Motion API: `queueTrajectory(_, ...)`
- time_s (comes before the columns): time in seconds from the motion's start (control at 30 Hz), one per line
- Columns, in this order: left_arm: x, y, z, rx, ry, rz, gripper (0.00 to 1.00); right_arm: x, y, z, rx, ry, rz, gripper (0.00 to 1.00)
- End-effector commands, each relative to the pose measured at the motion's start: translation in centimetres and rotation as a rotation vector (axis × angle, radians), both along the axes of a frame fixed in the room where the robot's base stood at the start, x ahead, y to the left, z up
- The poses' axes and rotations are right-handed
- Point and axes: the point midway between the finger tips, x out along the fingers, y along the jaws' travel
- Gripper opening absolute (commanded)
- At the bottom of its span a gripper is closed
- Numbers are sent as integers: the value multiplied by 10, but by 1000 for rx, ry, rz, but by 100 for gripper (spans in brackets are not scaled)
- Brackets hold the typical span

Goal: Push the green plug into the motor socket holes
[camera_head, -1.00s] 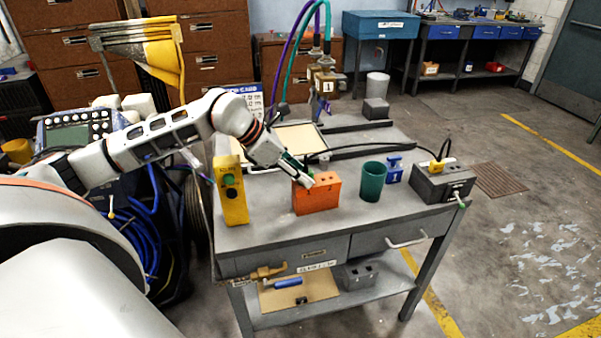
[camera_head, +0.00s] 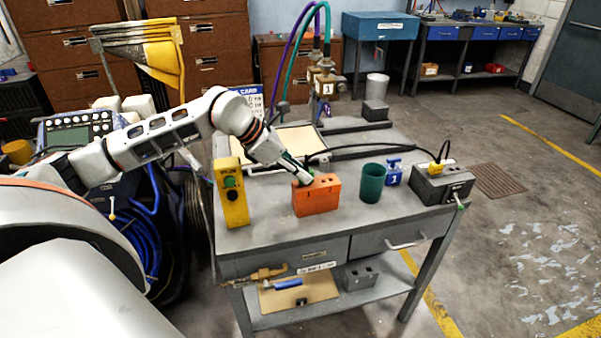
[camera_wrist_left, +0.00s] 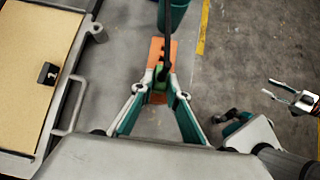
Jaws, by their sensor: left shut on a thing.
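My left gripper (camera_head: 304,181) is at the top left of the orange block (camera_head: 318,199), which has dark holes in its top. In the left wrist view the left gripper (camera_wrist_left: 161,85) is shut on the green plug (camera_wrist_left: 160,74), with a black cable running from it. The orange block (camera_wrist_left: 157,50) lies beneath the plug; I cannot tell whether the plug is clear of it. A dark grey box (camera_head: 428,187) with a yellow plug on top stands at the table's right; which thing is the motor socket is unclear. My right gripper (camera_wrist_left: 268,87) shows open at the wrist view's right.
A yellow button box (camera_head: 233,195) stands left of the orange block. A green cup (camera_head: 372,183) and a blue item (camera_head: 394,171) stand to its right. The black cable (camera_head: 375,148) crosses the table behind them. The table front is bare.

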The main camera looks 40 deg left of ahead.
Motion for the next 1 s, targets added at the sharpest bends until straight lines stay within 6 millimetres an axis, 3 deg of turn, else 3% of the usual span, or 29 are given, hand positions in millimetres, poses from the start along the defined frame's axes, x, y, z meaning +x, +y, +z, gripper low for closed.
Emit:
queueTrajectory(0.37,0,0,6,1,0,1,0,1,0,5,0,-4,0,40)
queueTrajectory(1.0,0,0,36,0,-1,1,0,7,0,30,1,-21,1,40)
